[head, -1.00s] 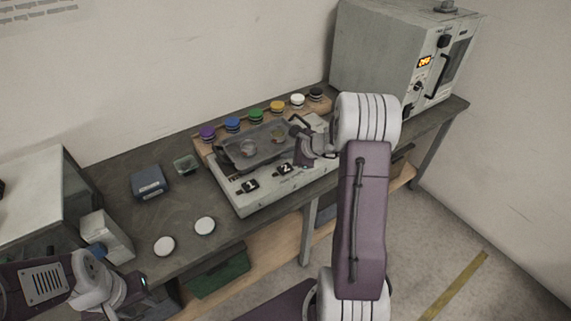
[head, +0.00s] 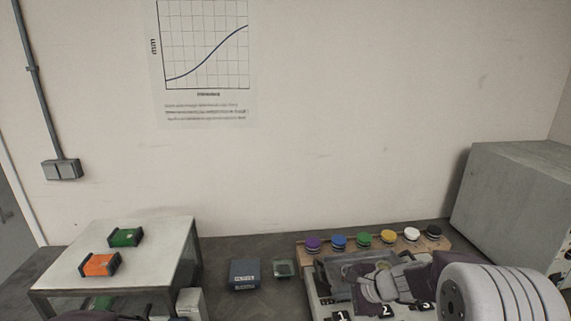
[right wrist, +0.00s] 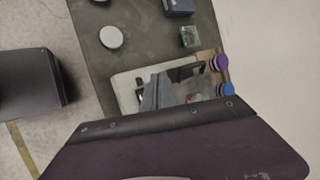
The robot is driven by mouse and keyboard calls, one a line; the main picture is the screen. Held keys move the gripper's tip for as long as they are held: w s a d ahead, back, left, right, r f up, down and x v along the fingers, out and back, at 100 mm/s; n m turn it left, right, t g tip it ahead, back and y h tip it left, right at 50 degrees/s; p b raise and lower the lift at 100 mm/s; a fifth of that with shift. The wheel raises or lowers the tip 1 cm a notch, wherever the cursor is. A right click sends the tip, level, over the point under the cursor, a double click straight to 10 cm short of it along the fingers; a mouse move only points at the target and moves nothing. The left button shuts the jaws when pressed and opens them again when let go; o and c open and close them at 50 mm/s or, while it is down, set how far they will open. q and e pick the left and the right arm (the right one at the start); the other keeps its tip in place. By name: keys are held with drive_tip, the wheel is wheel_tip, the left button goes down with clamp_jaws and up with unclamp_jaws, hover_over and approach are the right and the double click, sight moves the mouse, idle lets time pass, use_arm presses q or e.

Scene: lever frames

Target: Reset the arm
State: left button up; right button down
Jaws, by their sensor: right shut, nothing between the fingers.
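My right arm reaches in from the lower right in the head view. Its gripper (head: 352,272) is shut and empty over the dark grey tray (head: 332,284) on the pale panel (head: 318,308); whether it touches the tray is unclear. In the right wrist view the gripper (right wrist: 156,92) is partly hidden behind my own wrist link. Black number plates 1, 2 and 3 show along the panel's front. At the bottom left, a dark part of my left arm shows, but its gripper is out of the picture.
Purple (head: 313,243), blue, green, yellow, white and black knobs line a wooden strip behind the tray. Green (head: 125,237) and orange (head: 99,264) boxes sit on a stand. A grey oven (head: 515,200) stands right.

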drive_tip(key=s+a+f+n+g, duration=0.1)
drive_tip(key=s+a+n+g, duration=0.1)
drive_tip(key=s+a+n, duration=0.45)
drive_tip(key=s+d+f+n+g+h, duration=0.1)
drive_tip(key=s+d+f+n+h, duration=0.1)
drive_tip(key=s+n, duration=0.3)
drive_tip(key=s+d+f+n+g+h, duration=0.2)
drive_tip(key=s+d+n, duration=0.3)
drive_tip(key=s, duration=0.4)
drive_tip(key=shift+s+d+f+h, duration=0.3)
drive_tip(key=shift+s+f, duration=0.05)
drive_tip(key=shift+f, duration=0.35)
